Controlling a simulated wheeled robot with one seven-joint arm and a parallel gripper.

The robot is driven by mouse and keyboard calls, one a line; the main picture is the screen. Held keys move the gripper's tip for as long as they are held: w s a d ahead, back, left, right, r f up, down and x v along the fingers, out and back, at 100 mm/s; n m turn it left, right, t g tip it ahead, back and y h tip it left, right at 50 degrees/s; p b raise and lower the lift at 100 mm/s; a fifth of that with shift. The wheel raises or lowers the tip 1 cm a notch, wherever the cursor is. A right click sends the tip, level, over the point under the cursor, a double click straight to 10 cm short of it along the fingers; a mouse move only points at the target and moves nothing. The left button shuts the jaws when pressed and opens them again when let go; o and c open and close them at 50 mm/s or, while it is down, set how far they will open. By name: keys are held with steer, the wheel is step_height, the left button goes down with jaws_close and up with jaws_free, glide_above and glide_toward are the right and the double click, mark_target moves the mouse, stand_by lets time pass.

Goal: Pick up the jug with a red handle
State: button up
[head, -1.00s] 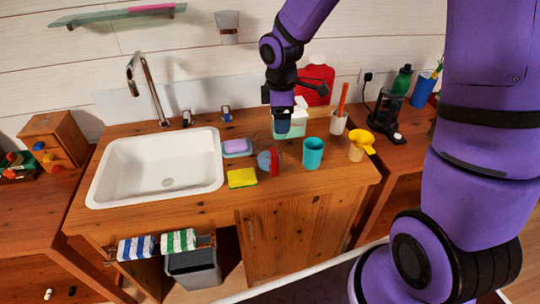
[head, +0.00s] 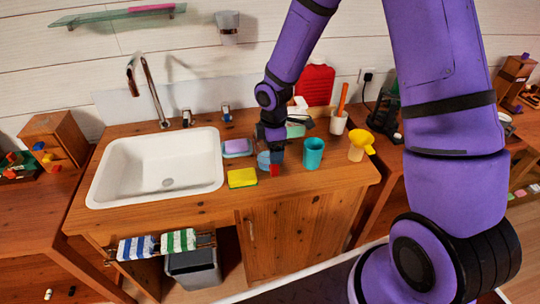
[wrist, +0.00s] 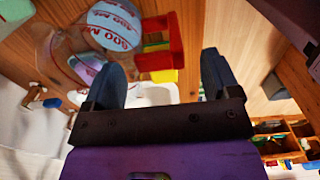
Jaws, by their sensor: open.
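The jug (head: 263,160) is clear with a bluish tint and stands on the wooden counter, partly hidden behind my gripper in the head view. Its red handle (head: 275,169) shows just below the fingers. In the wrist view the jug (wrist: 68,50) is at upper left, with a white disc bearing red volume lettering. Its red handle (wrist: 174,45) shows between and just beyond my fingertips. My gripper (head: 274,148) is open and empty, pointing down over the handle side; its two blue fingers also show in the wrist view (wrist: 162,70). I cannot tell whether they touch the handle.
A teal cup (head: 313,153) stands close right of the jug. A white holder (head: 338,123), a yellow funnel (head: 362,141) and a red canister (head: 316,84) stand right and behind.

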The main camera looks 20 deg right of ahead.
steer(key=shift+d+f, duration=0.1)
steer(key=shift+f, duration=1.9)
steer(key=shift+c, duration=0.2)
steer(key=c, duration=1.1)
steer(key=shift+r, duration=0.1)
